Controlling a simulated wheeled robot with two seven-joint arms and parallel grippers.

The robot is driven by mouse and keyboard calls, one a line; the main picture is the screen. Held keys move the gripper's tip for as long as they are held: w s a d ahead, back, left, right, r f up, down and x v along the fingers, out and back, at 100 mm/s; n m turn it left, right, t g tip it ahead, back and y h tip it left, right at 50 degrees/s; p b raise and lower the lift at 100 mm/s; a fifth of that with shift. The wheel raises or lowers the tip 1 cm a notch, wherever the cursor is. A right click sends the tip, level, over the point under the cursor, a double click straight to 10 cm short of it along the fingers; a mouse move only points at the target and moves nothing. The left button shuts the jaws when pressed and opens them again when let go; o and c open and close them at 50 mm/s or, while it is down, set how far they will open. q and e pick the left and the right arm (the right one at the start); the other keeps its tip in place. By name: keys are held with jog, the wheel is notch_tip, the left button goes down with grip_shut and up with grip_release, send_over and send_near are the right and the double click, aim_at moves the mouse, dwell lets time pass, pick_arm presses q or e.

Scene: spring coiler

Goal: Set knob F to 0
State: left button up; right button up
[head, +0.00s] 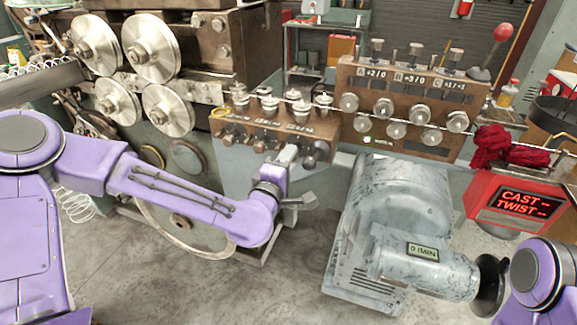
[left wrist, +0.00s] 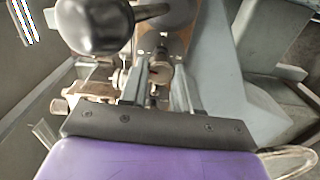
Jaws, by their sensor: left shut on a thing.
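The brown control box (head: 330,128) at the middle left carries a row of upright metal posts, small labels and dark knobs along its front. My left gripper (head: 289,157) is at the right part of this front, below the last label. In the left wrist view its two fingers (left wrist: 160,88) are closed on a small metal knob (left wrist: 160,75). This may be knob F; its letter and setting are too small to read. A dark round knob (left wrist: 95,25) stands close beside the fingers. My right arm enters at the lower right, but its gripper is out of view.
A second brown box (head: 405,85) with labels A, B and C stands to the right. A grey motor (head: 395,205) stands below it. A red display (head: 520,203) reads CAST and TWIST. Large steel rollers (head: 152,47) are at the left.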

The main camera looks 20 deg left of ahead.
pick_arm(q)
jog(key=shift+f+n+b, duration=0.15)
jog(key=shift+n+b, duration=0.4)
jog(key=shift+n, duration=0.55)
jog(key=o, duration=1.1)
jog(key=shift+c, duration=0.2)
